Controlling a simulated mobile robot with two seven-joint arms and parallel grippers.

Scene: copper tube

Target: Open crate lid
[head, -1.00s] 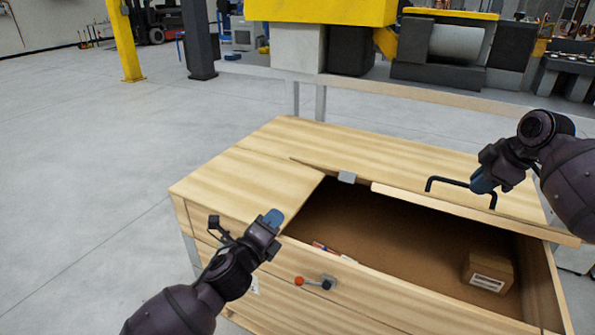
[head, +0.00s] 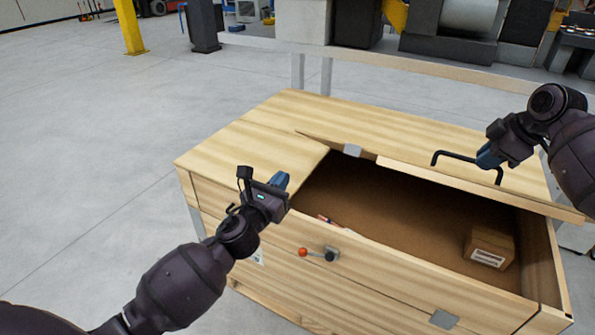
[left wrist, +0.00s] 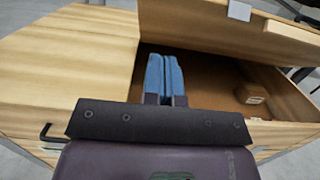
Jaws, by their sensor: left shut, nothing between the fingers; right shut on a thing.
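The wooden crate (head: 270,262) stands in the middle of the head view. Its hinged lid panel (head: 405,165) is partly raised, and the front part of the inside is open to view. My right gripper (head: 487,158) is shut on the black lid handle (head: 455,156), near its right end. My left gripper (head: 282,181) is shut and empty, by the left edge of the opening near the crate's front. In the left wrist view its blue fingers (left wrist: 164,75) are together, in front of the opening, with the raised lid (left wrist: 225,30) beyond.
A small cardboard box (head: 489,247) sits inside at the right. A red-knobbed latch (head: 318,254) is on the crate's front. A fixed wooden top panel (head: 250,140) lies left of the opening. Open floor (head: 90,150) lies to the left.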

